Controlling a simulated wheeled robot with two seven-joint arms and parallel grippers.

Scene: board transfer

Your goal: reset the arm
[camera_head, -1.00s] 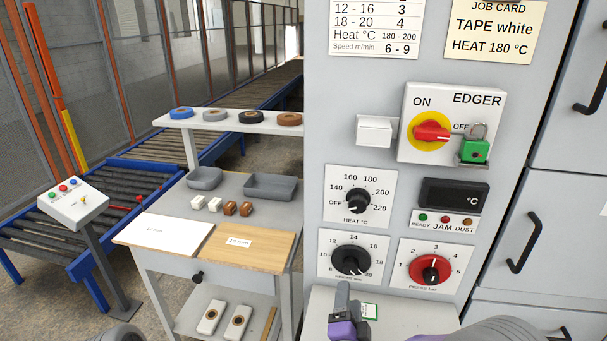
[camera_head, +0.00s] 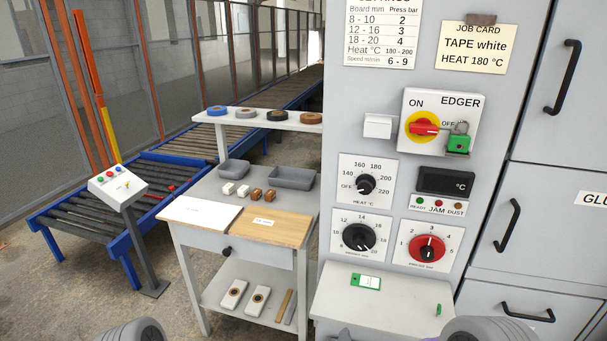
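My own grey arm parts show at the bottom left and bottom right corners of the head view. My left gripper is out of view. The edger's panel (camera_head: 412,118) stands ahead, with a red switch knob (camera_head: 424,128) on a yellow disc and a green padlock (camera_head: 459,143) at its OFF side. A green-and-white tag (camera_head: 366,282) lies on the white ledge (camera_head: 385,312) below the panel, clear of any gripper.
A small green piece (camera_head: 438,309) is at the ledge's right. Left of the machine, a cart holds grey trays (camera_head: 292,178), small blocks, a white board (camera_head: 201,211) and a wooden board (camera_head: 270,229). A button pedestal (camera_head: 118,186) stands before the roller conveyor (camera_head: 98,207).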

